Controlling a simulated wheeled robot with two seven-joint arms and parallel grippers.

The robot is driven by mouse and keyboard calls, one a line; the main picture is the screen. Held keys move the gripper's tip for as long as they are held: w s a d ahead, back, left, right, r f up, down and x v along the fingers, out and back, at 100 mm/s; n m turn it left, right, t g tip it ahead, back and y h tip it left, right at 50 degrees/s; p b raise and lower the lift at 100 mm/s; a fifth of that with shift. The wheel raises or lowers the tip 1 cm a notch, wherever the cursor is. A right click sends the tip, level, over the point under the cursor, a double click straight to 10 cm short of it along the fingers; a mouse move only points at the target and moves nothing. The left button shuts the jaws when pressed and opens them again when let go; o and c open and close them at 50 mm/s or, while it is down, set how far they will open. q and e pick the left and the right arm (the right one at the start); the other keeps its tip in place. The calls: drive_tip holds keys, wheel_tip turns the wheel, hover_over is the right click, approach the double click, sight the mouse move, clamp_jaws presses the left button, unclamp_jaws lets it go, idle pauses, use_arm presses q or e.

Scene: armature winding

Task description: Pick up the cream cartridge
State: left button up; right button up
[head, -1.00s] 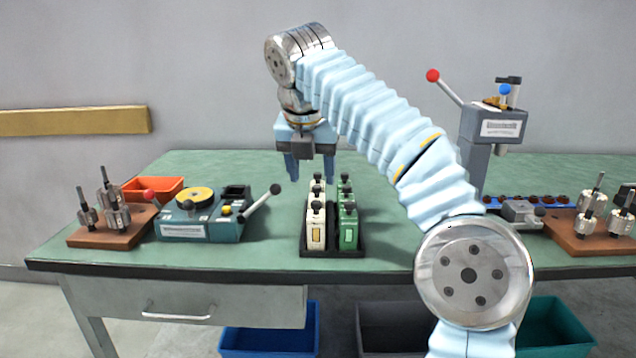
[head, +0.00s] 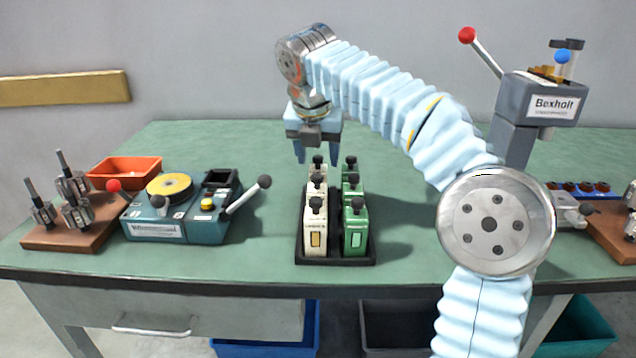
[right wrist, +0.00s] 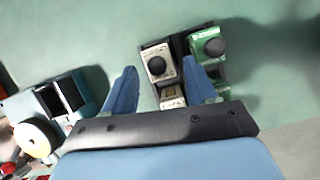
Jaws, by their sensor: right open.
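Several cream cartridges (head: 315,240) with black knobs stand upright in the left row of a black tray (head: 338,261) on the green bench. Green cartridges (head: 355,232) stand in the right row. My right gripper (head: 318,157) is open and empty, above and behind the rear of the cream row. In the right wrist view, a cream cartridge (right wrist: 159,66) lies between the lines of the open fingers (right wrist: 160,85), nearer the right finger. A green cartridge (right wrist: 209,50) is just beyond that finger. The lower part of the cream row is partly hidden by the gripper body. My left gripper is out of view.
A teal device (head: 190,215) with a yellow disc and lever stands left of the tray. An orange bin (head: 125,171) and a brown board with metal parts (head: 70,233) are farther left. A grey press (head: 530,115) stands at right. The bench behind the tray is clear.

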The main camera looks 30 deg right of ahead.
drive_tip(key=x, duration=0.6)
drive_tip(key=shift+a, duration=0.1)
drive_tip(key=shift+r, duration=0.1)
drive_tip(key=c, duration=0.9)
wheel_tip(320, 180, up, 10)
